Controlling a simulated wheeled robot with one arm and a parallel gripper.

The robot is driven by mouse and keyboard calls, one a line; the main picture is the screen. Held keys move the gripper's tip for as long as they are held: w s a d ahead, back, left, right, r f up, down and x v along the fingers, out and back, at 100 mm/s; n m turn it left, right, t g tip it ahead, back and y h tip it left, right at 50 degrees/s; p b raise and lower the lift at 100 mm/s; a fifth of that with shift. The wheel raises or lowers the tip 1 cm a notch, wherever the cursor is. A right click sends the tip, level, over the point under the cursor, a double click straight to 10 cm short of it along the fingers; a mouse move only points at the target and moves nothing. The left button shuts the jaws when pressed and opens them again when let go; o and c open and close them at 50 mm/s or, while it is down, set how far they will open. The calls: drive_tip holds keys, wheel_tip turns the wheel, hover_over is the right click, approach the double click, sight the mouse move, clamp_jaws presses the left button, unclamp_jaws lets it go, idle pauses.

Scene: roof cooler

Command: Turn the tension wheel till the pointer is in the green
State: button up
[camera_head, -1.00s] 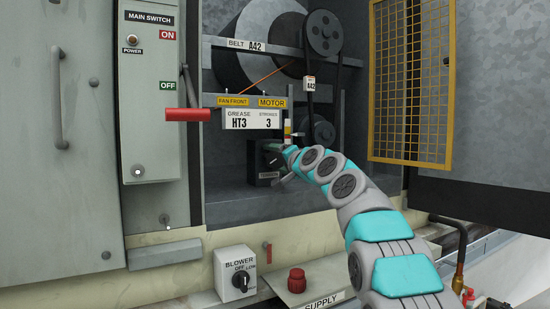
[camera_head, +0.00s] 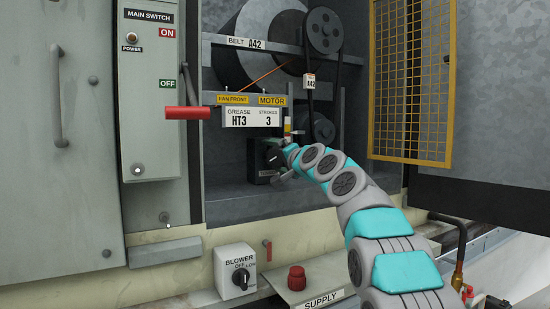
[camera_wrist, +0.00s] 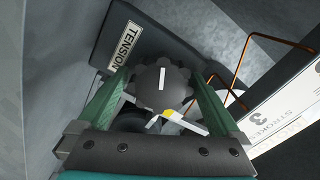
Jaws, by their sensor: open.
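The tension wheel (camera_wrist: 162,88) is a dark scalloped knob with a white line on its face, beside a TENSION label (camera_wrist: 125,46) in the wrist view. In the head view the wheel (camera_head: 273,156) is small and partly covered by my gripper (camera_head: 279,154). My gripper (camera_wrist: 160,76) is open, with one green finger on each side of the wheel; I cannot tell whether they touch it. A white strip with a yellow part (camera_wrist: 170,114) shows below the wheel, partly hidden. I cannot make out the pointer or a green zone.
The GREASE HT3 plate (camera_head: 252,118) hangs just above the wheel. A red switch handle (camera_head: 187,113) sticks out at the left. The belt and pulley (camera_head: 323,32) are above, and a yellow mesh guard (camera_head: 412,80) is at the right. The blower knob (camera_head: 240,279) is below.

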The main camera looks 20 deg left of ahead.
sight(277, 158)
drive_tip(key=shift+s+d, duration=0.1)
drive_tip(key=b+v, duration=0.3)
drive_tip(key=v, duration=0.3)
drive_tip(key=shift+f+b, duration=0.1)
drive_tip(key=shift+b, duration=0.25)
drive_tip(key=shift+v, duration=0.8)
